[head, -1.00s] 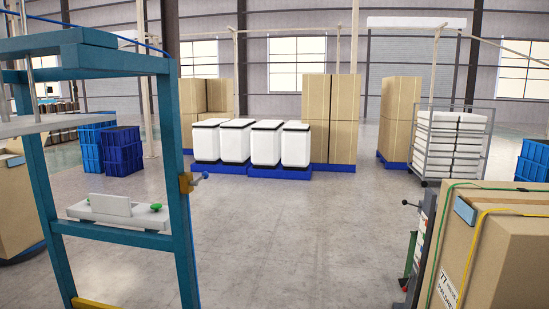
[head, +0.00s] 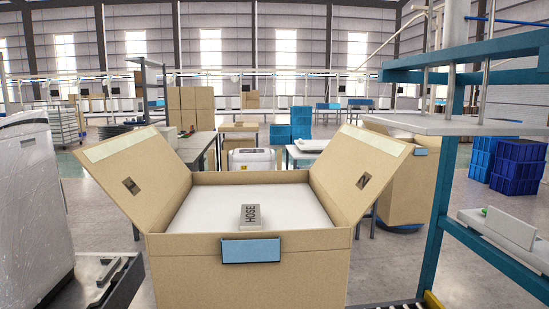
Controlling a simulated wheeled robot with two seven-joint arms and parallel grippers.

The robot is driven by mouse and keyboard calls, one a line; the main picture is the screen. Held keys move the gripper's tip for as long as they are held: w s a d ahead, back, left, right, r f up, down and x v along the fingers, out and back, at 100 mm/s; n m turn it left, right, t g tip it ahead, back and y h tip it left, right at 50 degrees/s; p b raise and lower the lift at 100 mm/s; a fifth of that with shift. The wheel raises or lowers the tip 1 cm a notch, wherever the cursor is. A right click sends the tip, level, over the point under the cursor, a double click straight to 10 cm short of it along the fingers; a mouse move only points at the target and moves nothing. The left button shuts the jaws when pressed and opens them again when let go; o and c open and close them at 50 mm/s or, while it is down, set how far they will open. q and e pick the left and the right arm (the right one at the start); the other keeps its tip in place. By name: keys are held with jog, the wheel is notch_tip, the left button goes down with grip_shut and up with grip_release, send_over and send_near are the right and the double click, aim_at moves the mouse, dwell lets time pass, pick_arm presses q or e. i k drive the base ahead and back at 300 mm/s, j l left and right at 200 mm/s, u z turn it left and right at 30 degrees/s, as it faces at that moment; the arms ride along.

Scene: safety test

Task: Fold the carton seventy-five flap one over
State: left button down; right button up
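An open cardboard carton (head: 190,272) stands in the near middle of the head view. Its left flap (head: 138,178) and right flap (head: 362,172) both tilt up and outward, each with a small dark cut-out. Inside is a white surface (head: 205,207) with a small grey box marked HOSE (head: 250,217) on it. A blue label holder (head: 251,250) is on the carton's front face. I cannot see a number seventy-five on it. Neither of my grippers is in view.
A blue-green frame (head: 437,215) with shelves stands close on the right. A white wrapped appliance (head: 35,205) stands on the left, with a dark metal edge (head: 100,280) beside the carton. Behind are tables, another carton (head: 405,190) and blue crates (head: 518,168).

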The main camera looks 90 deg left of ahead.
aim_at(138, 169)
jog(key=k+j+u, duration=0.1)
jog(key=u, duration=3.4)
